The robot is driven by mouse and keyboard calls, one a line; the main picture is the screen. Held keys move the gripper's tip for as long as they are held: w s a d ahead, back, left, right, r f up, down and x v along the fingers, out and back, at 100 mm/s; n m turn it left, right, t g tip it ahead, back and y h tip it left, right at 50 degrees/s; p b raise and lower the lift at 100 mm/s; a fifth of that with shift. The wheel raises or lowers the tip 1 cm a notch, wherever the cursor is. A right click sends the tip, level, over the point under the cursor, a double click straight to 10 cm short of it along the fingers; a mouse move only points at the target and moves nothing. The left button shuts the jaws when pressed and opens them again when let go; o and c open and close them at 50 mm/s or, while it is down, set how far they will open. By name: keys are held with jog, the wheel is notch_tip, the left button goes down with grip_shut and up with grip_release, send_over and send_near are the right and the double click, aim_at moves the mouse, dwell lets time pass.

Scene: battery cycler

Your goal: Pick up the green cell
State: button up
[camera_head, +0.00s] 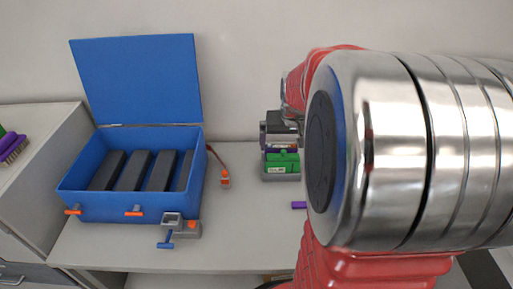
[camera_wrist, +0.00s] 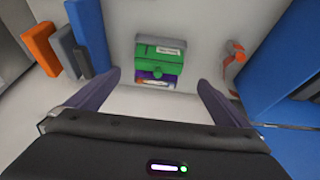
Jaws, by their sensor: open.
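The green cell (camera_head: 283,161) sits in a small grey holder (camera_head: 281,177) on the bench, right of the blue case. A purple part shows behind it. In the wrist view the green cell (camera_wrist: 160,49) has a white label and lies just beyond my fingertips, roughly centred, with a purple cell (camera_wrist: 155,75) beside it on the near side. My gripper (camera_wrist: 158,78) is open, its two dark fingers spread on either side of the cells with nothing held. In the head view my arm hides most of the area right of the holder.
An open blue case (camera_head: 132,207) with several dark slots stands left. A grey block with a blue lever (camera_head: 181,228) and an orange-tipped lead (camera_head: 225,180) lie near it. A small purple piece (camera_head: 299,205) lies in front. The bench between is clear.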

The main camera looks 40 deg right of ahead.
aim_at(283, 158)
jog(key=x, duration=0.8)
jog(key=shift+w+f, duration=0.1)
jog(key=shift+f, duration=0.15)
dwell(0.4)
jog(key=shift+x, duration=2.6)
jog(key=c, duration=1.3)
